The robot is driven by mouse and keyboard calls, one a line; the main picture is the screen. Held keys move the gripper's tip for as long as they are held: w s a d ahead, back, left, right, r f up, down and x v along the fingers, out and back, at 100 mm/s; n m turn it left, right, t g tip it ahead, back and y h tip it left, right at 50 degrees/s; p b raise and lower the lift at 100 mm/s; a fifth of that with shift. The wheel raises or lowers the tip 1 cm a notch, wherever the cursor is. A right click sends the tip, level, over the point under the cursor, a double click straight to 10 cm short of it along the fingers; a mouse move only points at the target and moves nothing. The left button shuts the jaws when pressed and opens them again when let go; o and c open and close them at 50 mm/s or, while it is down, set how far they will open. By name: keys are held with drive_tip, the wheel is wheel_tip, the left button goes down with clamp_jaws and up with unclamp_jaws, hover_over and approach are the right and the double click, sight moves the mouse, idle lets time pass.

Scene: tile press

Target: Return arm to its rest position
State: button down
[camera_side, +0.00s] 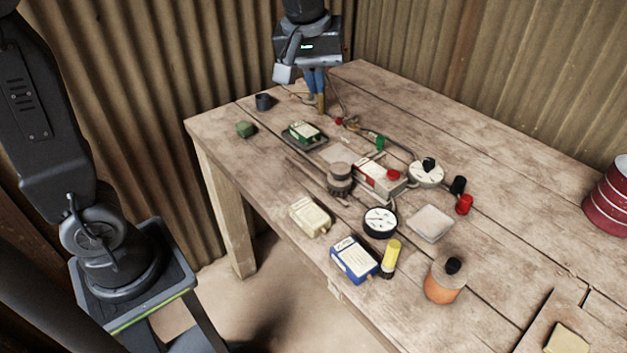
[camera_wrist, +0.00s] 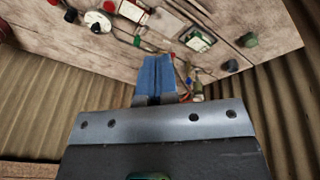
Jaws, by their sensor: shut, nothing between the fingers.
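My gripper (camera_side: 320,108) hangs downward over the far left part of the wooden table (camera_side: 510,200) in the side view. Its blue fingers are together with nothing between them. In the wrist view the blue fingers of my gripper (camera_wrist: 157,60) are closed side by side, pointing toward the table (camera_wrist: 265,25). In the side view the fingertips are near the table's back edge, by thin cables; whether they touch anything there I cannot tell.
Dials, buttons and a red-white box (camera_side: 380,178) fill the middle. An orange jar (camera_side: 444,281) and a red drum (camera_side: 607,198) stand right. Corrugated walls enclose the back.

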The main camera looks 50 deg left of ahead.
drive_tip(key=s+f+m+t, duration=0.1)
drive_tip(key=s+m, duration=0.3)
drive_tip(key=s, duration=0.5)
drive_tip(key=s+a+f+m+t, duration=0.1)
drive_tip(key=s+f+m, duration=0.2)
drive_tip(key=s, duration=0.6)
drive_tip(key=shift+f+m+t+h, duration=0.3)
drive_tip(key=shift+m+t, duration=0.1)
drive_tip(key=shift+m, duration=0.5)
